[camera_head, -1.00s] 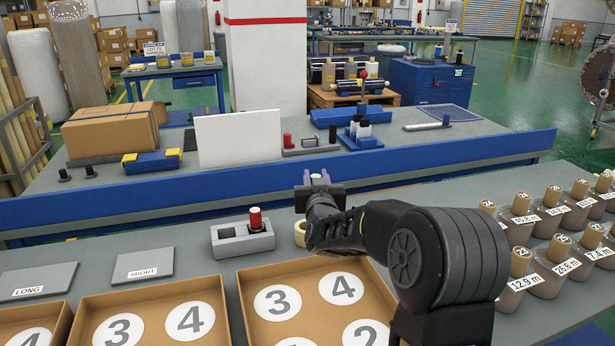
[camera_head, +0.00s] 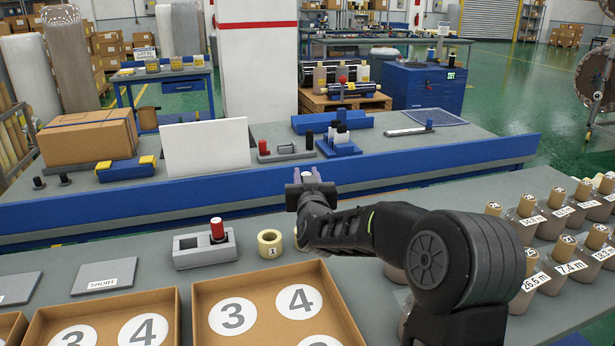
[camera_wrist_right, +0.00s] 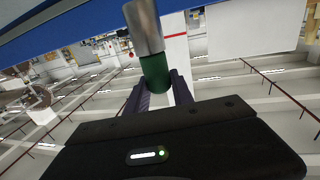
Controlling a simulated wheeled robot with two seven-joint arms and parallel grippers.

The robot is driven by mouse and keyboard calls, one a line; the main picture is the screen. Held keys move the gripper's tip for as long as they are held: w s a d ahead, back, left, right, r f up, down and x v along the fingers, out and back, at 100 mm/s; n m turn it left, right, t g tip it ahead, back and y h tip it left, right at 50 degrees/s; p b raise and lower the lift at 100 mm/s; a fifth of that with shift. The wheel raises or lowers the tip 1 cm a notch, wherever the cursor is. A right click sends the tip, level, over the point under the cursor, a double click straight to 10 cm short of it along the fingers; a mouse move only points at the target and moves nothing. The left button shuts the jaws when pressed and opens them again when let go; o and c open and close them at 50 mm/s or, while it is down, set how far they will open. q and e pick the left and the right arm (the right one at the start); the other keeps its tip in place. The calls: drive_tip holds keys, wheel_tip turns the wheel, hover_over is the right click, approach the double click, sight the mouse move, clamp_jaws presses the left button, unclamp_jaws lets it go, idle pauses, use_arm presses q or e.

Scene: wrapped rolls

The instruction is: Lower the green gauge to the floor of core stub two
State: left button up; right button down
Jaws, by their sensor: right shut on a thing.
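My right gripper (camera_head: 311,180) is shut on the green gauge, raised above the near bench at its blue back rail. In the right wrist view the gauge has a green grip (camera_wrist_right: 155,72) between the fingers and a bare metal end (camera_wrist_right: 144,28) pointing away from them. In the head view the gauge is barely visible between the fingers. A cream core stub marked 1 (camera_head: 270,243) stands on the near bench, left of my right forearm. I cannot make out a stub marked 2; my arm covers the bench beside stub 1. My left gripper is not in view.
Numbered cardboard trays (camera_head: 185,305) line the front. A blue rail (camera_head: 100,213) runs behind the near bench.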

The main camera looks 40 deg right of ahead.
drive_tip(key=shift+f+b, duration=2.55)
drive_tip(key=shift+f, duration=0.85)
drive_tip(key=shift+f+b, duration=0.9)
drive_tip(key=shift+b, duration=0.05)
drive_tip(key=shift+f+b, duration=1.45)
drive_tip(key=shift+b, duration=0.05)
drive_tip(key=c, duration=1)
unclamp_jaws()
drive_tip(key=shift+s+a, duration=0.1)
drive_tip(key=shift+a, duration=0.05)
drive_tip(key=v, duration=0.7)
drive_tip(key=shift+s+a, duration=0.2)
drive_tip(key=shift+s, duration=0.05)
